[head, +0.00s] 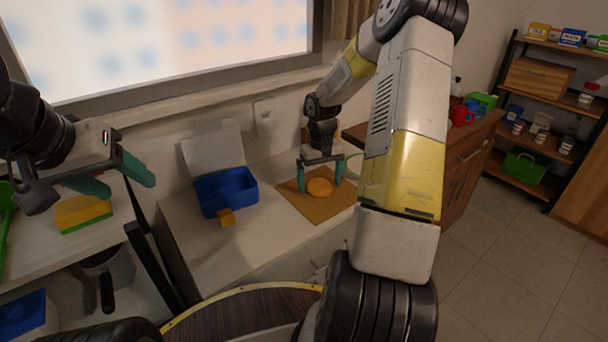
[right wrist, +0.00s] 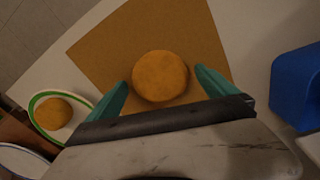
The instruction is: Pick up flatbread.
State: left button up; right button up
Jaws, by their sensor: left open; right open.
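A round orange-brown flatbread (head: 320,187) lies flat on a brown square board (head: 296,204) on the white counter. My right gripper (head: 320,186) points down at the board, open, with one teal finger on each side of the flatbread. In the right wrist view, the flatbread (right wrist: 160,75) shows just ahead of and between the open fingertips (right wrist: 160,83). I cannot tell whether the fingers touch it. Another round brown piece (right wrist: 54,113) lies on a green-rimmed white plate (right wrist: 40,101). My left gripper (head: 122,178) is open and empty at the left, above the counter.
A yellow and green sponge-like block (head: 82,213) lies under my left gripper. A wooden cabinet (head: 470,165) and shelves (head: 545,120) stand at the right.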

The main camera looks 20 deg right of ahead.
aim_at(320, 184)
jog(key=c, duration=1.5)
jog(key=shift+r, duration=0.65)
notch_tip(320, 184, up, 2)
jog(key=shift+r, duration=0.1)
jog(key=s+a, duration=0.1)
jog(key=s, duration=0.4)
jog(key=s+a+r, duration=0.1)
jog(key=s+a, duration=0.1)
jog(key=s, duration=0.3)
jog(key=s+a, duration=0.2)
jog(key=s, duration=0.3)
jog(key=shift+s+a+r, duration=0.1)
jog(key=shift+r, duration=0.1)
